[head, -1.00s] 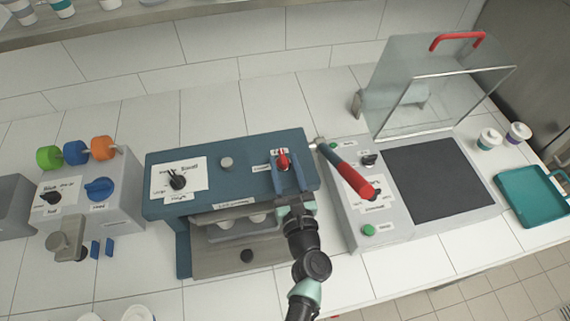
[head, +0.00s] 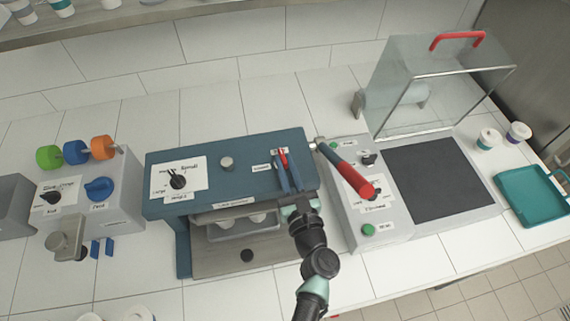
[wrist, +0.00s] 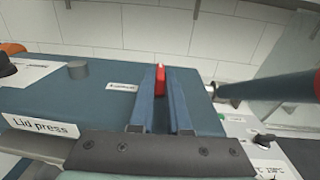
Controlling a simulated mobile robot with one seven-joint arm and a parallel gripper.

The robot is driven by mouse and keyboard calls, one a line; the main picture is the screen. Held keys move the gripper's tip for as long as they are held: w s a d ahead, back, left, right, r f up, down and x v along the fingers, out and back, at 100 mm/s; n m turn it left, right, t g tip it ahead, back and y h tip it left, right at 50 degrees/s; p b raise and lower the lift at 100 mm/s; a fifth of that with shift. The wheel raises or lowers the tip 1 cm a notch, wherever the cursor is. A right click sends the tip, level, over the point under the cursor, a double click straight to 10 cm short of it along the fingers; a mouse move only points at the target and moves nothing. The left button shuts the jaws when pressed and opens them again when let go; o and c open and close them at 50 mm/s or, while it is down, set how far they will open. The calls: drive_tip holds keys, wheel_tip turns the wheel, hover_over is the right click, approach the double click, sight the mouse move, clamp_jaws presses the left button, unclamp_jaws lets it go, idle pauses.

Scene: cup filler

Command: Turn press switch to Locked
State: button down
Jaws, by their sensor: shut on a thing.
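The lid press (head: 225,190) is a blue-topped machine in the middle of the counter. Its small red press switch (head: 282,156) is on the right part of the top, and it also shows in the wrist view (wrist: 160,78), standing upright between my two blue fingers. My gripper (head: 286,168) reaches in from the front and is shut on the red switch; its fingertips in the wrist view (wrist: 163,85) flank it closely. A small white label (wrist: 121,87) lies left of the switch, and another label sits behind it; their text is too small to read surely. The switch's base is partly hidden.
A red-tipped lever (head: 345,170) slants just right of my gripper. A black dial (head: 177,181) and a grey knob (head: 227,163) are on the press top. A grey machine with a black plate (head: 435,180) stands right, a grey dispenser (head: 120,210) left.

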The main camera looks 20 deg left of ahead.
drive_tip(key=n+g+y, duration=0.1)
drive_tip(key=n+g+y+b, duration=0.2)
drive_tip(key=shift+w+d+f+g+y, duration=0.15)
drive_tip(key=shift+w+d+g+y, duration=0.1)
drive_tip(key=shift+w+g+y, duration=0.05)
drive_tip(key=shift+w+d+n+g+y+b, duration=0.1)
drive_tip(key=shift+n+g+y+b, duration=0.6)
drive_tip(key=shift+n+g+b, duration=0.4)
drive_tip(key=shift+g, duration=0.3)
drive_tip(key=c, duration=0.9)
unclamp_jaws()
drive_tip(key=shift+r, duration=0.25)
